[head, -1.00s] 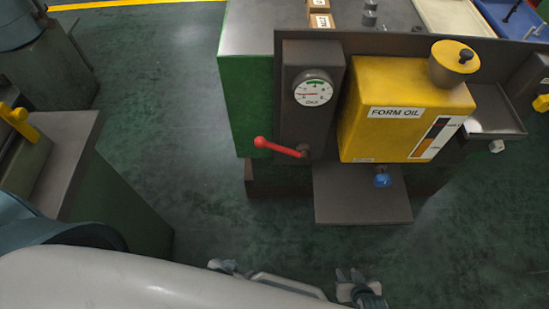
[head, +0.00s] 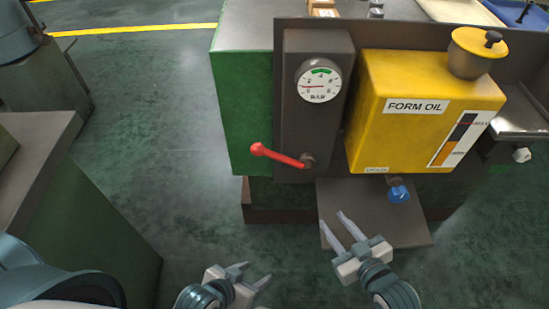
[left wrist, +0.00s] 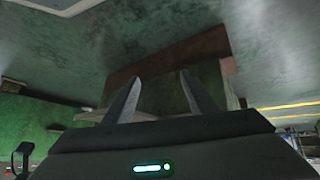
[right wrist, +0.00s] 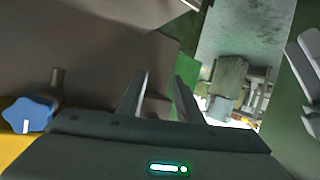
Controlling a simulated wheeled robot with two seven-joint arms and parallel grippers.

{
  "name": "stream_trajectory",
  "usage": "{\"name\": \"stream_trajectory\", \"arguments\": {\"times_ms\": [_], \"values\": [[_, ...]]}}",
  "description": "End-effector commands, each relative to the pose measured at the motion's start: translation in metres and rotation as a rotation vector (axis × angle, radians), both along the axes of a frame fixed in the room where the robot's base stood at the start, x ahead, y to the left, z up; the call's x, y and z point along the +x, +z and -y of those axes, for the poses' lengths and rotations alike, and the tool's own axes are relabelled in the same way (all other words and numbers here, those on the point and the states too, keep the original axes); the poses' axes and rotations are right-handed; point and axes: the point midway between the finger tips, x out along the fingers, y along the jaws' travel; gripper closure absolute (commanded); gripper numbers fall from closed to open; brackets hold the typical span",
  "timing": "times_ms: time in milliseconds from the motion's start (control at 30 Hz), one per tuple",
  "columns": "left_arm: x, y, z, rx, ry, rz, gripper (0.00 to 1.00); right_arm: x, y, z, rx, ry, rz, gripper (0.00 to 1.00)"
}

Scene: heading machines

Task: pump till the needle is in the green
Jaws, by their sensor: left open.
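The red pump lever (head: 278,155) sticks out to the left from its pivot at the bottom of a dark panel (head: 292,120). Above it is the round white gauge (head: 320,81) marked BAR, with a green arc at the top. Its red needle points left, outside the green. My left gripper (head: 256,273) is open and empty, low in front of the machine, well below the lever. My right gripper (head: 333,220) is open and empty in front of the lower plate, below and right of the lever. Neither touches the lever.
A yellow FORM OIL tank (head: 420,120) with a capped filler (head: 476,55) stands right of the panel. A blue knob (head: 398,193) hangs under it, above a dark plate (head: 400,229). A grey-topped green cabinet (head: 40,150) stands at left. Floor between is clear.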

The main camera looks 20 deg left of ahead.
Motion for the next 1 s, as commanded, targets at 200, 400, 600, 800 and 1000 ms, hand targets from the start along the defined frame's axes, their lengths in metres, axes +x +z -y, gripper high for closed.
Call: {"name": "stream_trajectory", "arguments": {"times_ms": [200,400,600,800,1000], "values": [[0.001,0.009,0.002,-0.011,-0.003,0.020,0.48,0.020,0.059,-0.027,-0.023,0.206,0.258,0.68],[0.000,0.021,0.004,-0.023,-0.006,0.040,0.48,0.017,0.107,-0.039,-0.054,0.411,0.493,0.68],[-0.001,0.033,0.005,-0.033,-0.008,0.058,0.48,0.006,0.135,-0.032,-0.085,0.559,0.651,0.68],[-0.001,0.040,0.006,-0.038,-0.009,0.068,0.48,-0.001,0.148,-0.023,-0.100,0.628,0.725,0.68],[-0.002,0.042,0.006,-0.039,-0.010,0.068,0.48,-0.003,0.151,-0.020,-0.103,0.643,0.739,0.68]]}}
